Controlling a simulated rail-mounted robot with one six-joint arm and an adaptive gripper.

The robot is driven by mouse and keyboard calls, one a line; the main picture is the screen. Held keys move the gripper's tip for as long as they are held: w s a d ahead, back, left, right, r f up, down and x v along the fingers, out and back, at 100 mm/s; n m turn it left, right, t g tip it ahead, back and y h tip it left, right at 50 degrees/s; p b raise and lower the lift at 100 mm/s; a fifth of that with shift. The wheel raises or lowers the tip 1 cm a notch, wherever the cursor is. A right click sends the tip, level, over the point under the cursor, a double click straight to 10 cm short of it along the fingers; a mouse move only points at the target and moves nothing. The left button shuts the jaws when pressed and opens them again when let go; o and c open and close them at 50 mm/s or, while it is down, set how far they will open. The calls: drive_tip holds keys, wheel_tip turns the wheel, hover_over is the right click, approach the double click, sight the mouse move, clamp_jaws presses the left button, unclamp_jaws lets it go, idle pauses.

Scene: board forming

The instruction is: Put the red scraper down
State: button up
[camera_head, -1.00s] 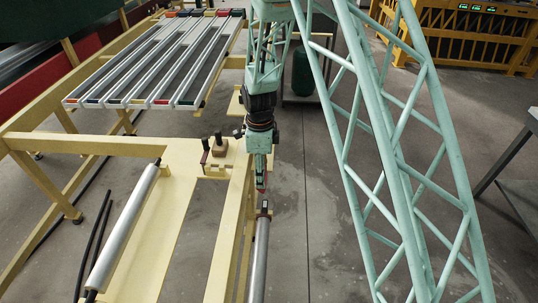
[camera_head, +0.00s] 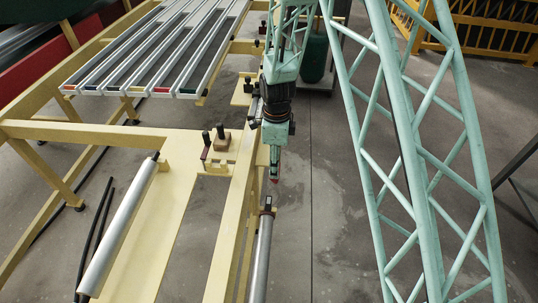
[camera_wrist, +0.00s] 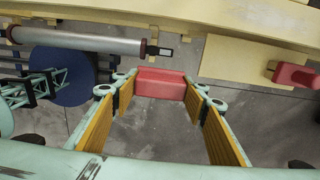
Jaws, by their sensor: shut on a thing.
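The red scraper (camera_wrist: 160,84) shows in the wrist view as a red block between the fingertips of my gripper (camera_wrist: 160,90). The orange-padded fingers are shut on it, and the floor lies below. In the head view my gripper (camera_head: 275,168) points down just right of the yellow frame's rail, with a small red tip (camera_head: 275,181) at its lower end. The scraper's lower part is hidden from the wrist camera. My gripper is apart from the yellow plate (camera_head: 217,168) at its left, which bears a dark red upright piece (camera_head: 206,150).
Another red piece (camera_wrist: 295,74) lies by the yellow plate (camera_wrist: 245,60) at right in the wrist view. A grey roller (camera_head: 262,255) runs below my gripper, and another roller (camera_head: 122,225) lies left. A slatted rack (camera_head: 160,50) stands behind. Open floor (camera_head: 345,220) lies right.

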drive_tip(key=w+a+f+p, duration=0.1)
drive_tip(key=w+a, duration=0.2)
drive_tip(key=w, duration=1.2)
drive_tip(key=shift+w+f+p, duration=0.25)
drive_tip(key=shift+w+p, duration=0.05)
drive_tip(key=shift+w, duration=0.1)
drive_tip(key=shift+f, duration=0.1)
drive_tip(key=shift+f, duration=1.65)
drive_tip(key=shift+f, duration=0.15)
drive_tip(key=o, duration=0.9)
drive_tip(key=shift+o, duration=0.2)
drive_tip(key=shift+r+p, duration=0.2)
drive_tip(key=shift+p, duration=0.1)
